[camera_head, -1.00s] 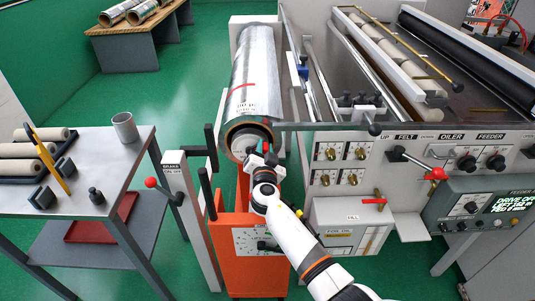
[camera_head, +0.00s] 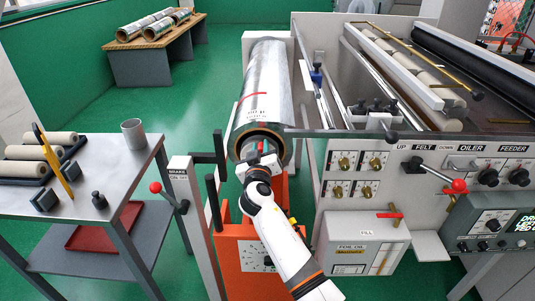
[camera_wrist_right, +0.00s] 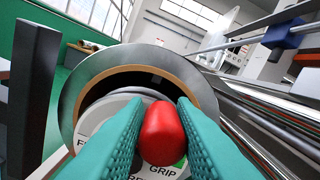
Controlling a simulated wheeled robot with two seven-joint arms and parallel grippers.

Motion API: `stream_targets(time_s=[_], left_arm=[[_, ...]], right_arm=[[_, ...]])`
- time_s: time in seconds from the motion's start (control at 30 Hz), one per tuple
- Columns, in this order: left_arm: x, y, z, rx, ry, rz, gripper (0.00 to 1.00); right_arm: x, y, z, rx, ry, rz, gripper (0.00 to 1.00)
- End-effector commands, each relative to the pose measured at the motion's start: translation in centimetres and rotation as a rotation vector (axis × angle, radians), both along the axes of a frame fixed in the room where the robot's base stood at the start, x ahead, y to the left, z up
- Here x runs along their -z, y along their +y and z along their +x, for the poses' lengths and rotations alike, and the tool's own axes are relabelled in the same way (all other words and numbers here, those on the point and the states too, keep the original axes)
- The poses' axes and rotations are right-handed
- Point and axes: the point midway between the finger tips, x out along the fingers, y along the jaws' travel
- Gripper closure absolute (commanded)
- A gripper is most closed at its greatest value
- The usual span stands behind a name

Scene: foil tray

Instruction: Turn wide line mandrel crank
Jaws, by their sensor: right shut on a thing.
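The wide foil roll (camera_head: 264,88) lies on its mandrel in the head view, its near end facing me. In the right wrist view its open core (camera_wrist_right: 140,76) surrounds a pale disc (camera_wrist_right: 97,113) marked GRIP, with other letters partly hidden. A red crank knob (camera_wrist_right: 161,135) stands in front of this disc. My right gripper (camera_head: 261,160) is at the roll's near end. Its teal fingers (camera_wrist_right: 160,104) are closed around the red knob, one on each side. The crank's arm is hidden behind the fingers and knob. My left gripper is out of view.
An orange stand (camera_head: 228,248) is below the roll end. A black upright handle (camera_head: 213,202) and the brake post (camera_head: 180,165) with a red-knobbed lever are left of my arm. The machine's control panel (camera_head: 400,165) is to the right. A grey table (camera_head: 115,160) is at left.

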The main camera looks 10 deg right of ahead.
Motion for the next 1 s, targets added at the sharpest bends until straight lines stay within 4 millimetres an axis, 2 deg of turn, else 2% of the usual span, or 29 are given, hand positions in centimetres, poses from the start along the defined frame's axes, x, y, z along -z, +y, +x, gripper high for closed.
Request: stream_targets(time_s=[0.2, 0.5, 1.0], left_arm=[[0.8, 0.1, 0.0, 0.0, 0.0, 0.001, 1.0], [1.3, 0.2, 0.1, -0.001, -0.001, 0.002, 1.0], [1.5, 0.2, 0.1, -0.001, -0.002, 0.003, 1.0]], right_arm=[[-0.1, 1.0, 0.4, 0.003, 0.052, -0.197, 0.99], [0.1, 2.0, 0.7, 0.003, 0.108, -0.39, 0.99], [0.5, 2.6, 0.8, 0.004, 0.149, -0.515, 0.99]])
